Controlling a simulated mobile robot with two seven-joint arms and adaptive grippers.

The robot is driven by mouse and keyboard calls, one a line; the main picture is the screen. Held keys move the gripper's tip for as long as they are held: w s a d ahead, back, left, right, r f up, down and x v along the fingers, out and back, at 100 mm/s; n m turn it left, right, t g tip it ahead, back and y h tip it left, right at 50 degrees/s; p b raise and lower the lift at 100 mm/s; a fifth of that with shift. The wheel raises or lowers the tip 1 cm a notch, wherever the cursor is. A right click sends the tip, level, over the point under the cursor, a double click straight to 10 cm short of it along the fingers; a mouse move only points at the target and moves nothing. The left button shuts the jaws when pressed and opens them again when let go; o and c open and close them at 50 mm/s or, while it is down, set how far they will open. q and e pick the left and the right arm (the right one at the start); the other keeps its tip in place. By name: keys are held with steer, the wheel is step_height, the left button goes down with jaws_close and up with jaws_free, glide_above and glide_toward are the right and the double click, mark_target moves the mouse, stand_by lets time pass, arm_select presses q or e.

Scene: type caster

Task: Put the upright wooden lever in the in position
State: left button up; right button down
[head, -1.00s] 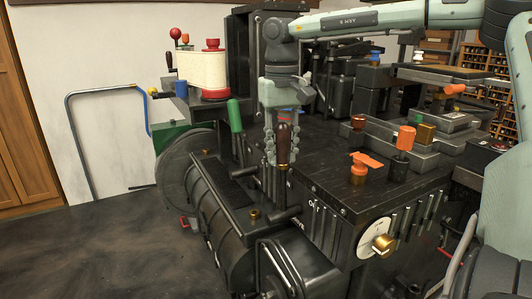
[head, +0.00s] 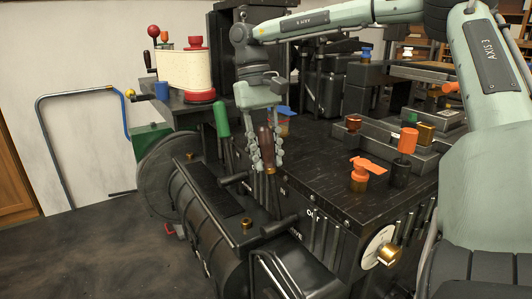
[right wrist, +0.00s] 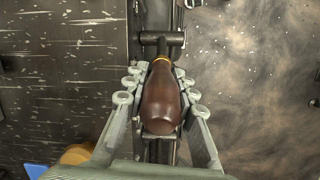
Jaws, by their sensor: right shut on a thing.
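The upright wooden lever (head: 265,140) has a dark brown handle and stands on the near edge of the black machine (head: 320,170). In the right wrist view its rounded handle (right wrist: 161,98), with a brass-coloured ring, lies between the fingers. My right gripper (head: 266,162) points down from above, with one finger on each side of the lever. It is shut on the handle. The lever's base is partly hidden by the fingers. My left gripper is out of view.
A green-handled lever (head: 222,118) stands just left of my right gripper. An orange tap-like handle (head: 366,173), an orange knob (head: 408,140) and a brass dial knob (head: 389,255) lie to the right. Open floor (head: 90,250) is at the left.

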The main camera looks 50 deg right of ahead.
steer(key=c, duration=1.2)
jaws_free()
steer(key=shift+w, duration=0.1)
steer(key=shift+r, duration=0.1)
steer(key=v, duration=1.1)
steer(key=shift+w+r, duration=0.1)
steer(key=shift+r, duration=0.25)
steer(key=shift+f, duration=0.1)
